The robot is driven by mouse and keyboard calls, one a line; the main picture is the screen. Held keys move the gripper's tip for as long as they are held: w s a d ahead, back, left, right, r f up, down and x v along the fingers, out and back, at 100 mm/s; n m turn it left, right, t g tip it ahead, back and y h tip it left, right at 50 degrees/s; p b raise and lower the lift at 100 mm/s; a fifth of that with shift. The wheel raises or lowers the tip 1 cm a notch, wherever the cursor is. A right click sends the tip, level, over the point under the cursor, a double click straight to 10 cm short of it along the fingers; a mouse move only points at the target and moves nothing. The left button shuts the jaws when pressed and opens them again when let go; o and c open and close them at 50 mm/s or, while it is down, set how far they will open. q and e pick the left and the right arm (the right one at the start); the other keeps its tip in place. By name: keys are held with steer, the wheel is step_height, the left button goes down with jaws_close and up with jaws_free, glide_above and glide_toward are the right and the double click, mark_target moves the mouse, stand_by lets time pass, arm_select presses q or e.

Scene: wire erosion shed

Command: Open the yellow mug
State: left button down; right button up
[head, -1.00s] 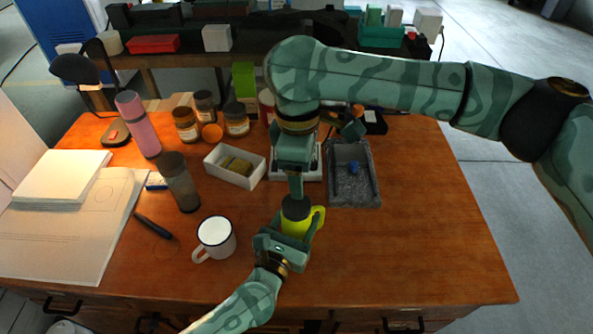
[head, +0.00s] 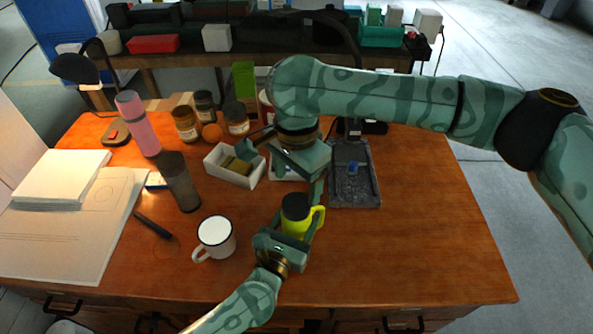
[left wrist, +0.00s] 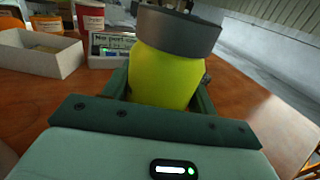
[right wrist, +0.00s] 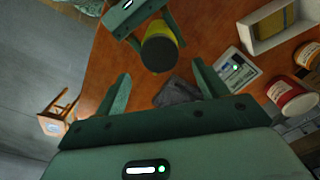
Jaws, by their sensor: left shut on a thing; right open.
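The yellow mug (head: 297,228) stands upright near the front middle of the table, its handle to the right in the head view. A dark lid (head: 296,206) sits on its top; the lid also shows large in the left wrist view (left wrist: 178,32). My left gripper (head: 288,238) is shut around the mug's body from the front. My right gripper (head: 285,168) is open above and behind the mug, pointing down. In the right wrist view the lid (right wrist: 160,52) lies beyond the open fingertips, roughly between their lines, with nothing held.
A white enamel mug (head: 215,238) stands just left of the yellow mug. A dark tumbler (head: 179,183), a white box (head: 234,181) and a grey tray (head: 368,197) stand behind it. The table to the right is clear.

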mark_target(297, 202)
step_height(297, 202, down, 6)
steer(key=shift+f, duration=0.1)
steer(key=c, duration=1)
steer(key=n, duration=1.5)
steer(key=shift+n, duration=0.3)
steer(key=n, duration=0.6)
steer(key=shift+a, duration=0.1)
steer(key=n, duration=3.2)
steer(key=shift+r, duration=0.2)
